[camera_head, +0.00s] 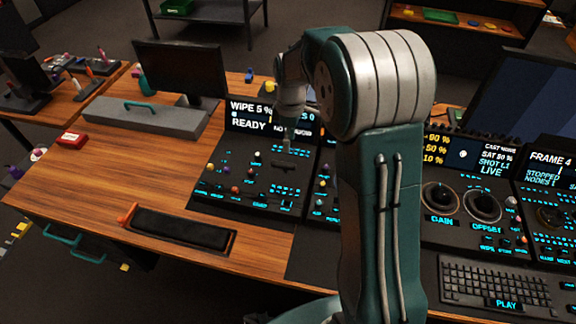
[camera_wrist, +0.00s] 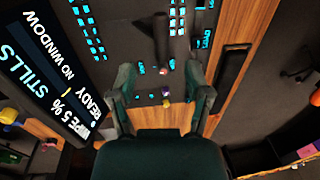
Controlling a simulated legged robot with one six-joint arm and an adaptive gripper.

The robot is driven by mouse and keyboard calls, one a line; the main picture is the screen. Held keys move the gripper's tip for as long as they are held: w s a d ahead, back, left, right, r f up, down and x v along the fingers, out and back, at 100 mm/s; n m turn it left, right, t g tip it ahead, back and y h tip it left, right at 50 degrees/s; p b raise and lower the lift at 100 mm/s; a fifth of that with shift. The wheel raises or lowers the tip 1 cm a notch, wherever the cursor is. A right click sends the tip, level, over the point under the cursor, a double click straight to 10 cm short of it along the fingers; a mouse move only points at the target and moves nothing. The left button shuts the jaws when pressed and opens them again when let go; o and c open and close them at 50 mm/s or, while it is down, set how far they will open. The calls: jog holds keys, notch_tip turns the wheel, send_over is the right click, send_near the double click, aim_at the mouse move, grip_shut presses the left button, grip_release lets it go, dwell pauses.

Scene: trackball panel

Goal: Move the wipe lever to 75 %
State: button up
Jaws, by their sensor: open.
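The wipe panel (camera_head: 240,185) is a dark console with cyan-lit keys and small coloured knobs, left of my arm. Its display (camera_head: 262,112) reads WIPE 5 % and READY; the same display shows in the wrist view (camera_wrist: 60,75), also reading NO WINDOW and STILLS. My gripper (camera_head: 287,146) is above the panel, just in front of the display. In the wrist view my gripper (camera_wrist: 162,88) is open, its two fingers apart. A dark upright part with a pale reddish end, likely the wipe lever (camera_wrist: 162,45), shows beyond and between the fingertips. I cannot tell contact.
A grey box (camera_head: 145,117) and a monitor (camera_head: 180,70) stand behind left. A dark pad with an orange end (camera_head: 180,230) lies at the desk's front. Right of my arm are the trackball panel (camera_head: 465,215) and a keyboard (camera_head: 495,287). Bare wood lies left of the panel.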

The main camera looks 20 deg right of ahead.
aim_at(288, 167)
jog(key=f, duration=0.6)
jog(key=s+f, duration=0.1)
jog(key=f, duration=0.2)
jog(key=shift+a+f, duration=0.3)
jog(key=shift+f, duration=0.05)
grip_shut()
